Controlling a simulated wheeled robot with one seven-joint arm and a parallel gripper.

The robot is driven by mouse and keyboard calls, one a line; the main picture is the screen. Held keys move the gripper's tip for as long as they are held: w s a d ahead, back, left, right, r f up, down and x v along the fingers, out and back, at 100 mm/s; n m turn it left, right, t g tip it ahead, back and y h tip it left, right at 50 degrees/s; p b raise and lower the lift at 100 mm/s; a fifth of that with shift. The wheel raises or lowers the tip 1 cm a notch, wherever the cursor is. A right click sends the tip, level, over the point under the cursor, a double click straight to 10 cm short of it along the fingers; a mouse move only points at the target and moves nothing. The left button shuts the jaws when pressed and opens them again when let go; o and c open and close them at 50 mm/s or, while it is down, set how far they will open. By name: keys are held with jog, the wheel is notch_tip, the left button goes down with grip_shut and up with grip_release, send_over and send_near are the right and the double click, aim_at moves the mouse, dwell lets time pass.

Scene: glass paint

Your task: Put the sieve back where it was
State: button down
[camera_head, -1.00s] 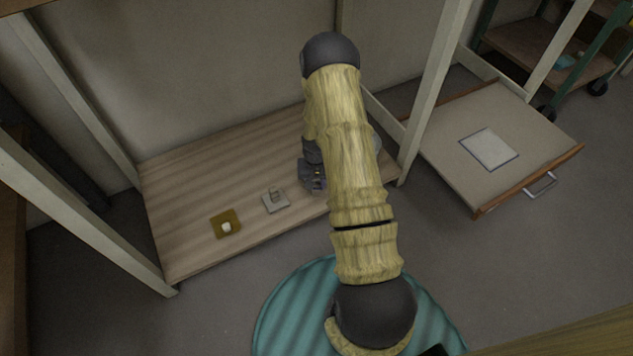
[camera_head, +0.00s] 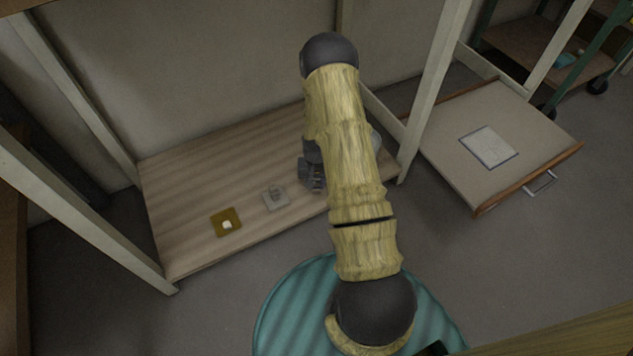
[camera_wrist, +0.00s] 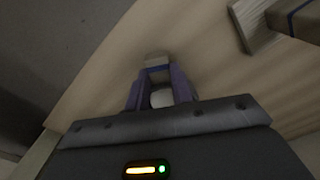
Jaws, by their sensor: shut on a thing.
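My gripper (camera_wrist: 157,76) is at the right part of the low wooden board, with its fingers closed around a small pale piece (camera_wrist: 157,61) at their tips. I cannot tell for certain that this piece is the sieve. A rounded white shape (camera_wrist: 161,98) shows between the fingers. In the head view my gripper (camera_head: 314,178) is small and partly hidden by my arm, and the held piece cannot be made out. A grey square plate with an upright grip (camera_head: 275,197) lies left of my gripper, apart from it.
The wooden board (camera_head: 190,180) has bare room at its back and left. A mustard square with a white piece (camera_head: 225,222) lies near its front edge. Pale posts (camera_head: 432,95) frame it. An open drawer (camera_head: 470,185) at right holds a blue-edged white panel (camera_head: 488,147).

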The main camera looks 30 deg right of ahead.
jog(key=shift+f, duration=0.25)
dwell(0.5)
jog(key=c, duration=1.1)
grip_release()
jog(key=shift+c, duration=0.2)
notch_tip(320, 180, up, 12)
jog(key=p, duration=0.6)
jog(key=shift+p, duration=0.35)
jog(key=shift+a, duration=0.1)
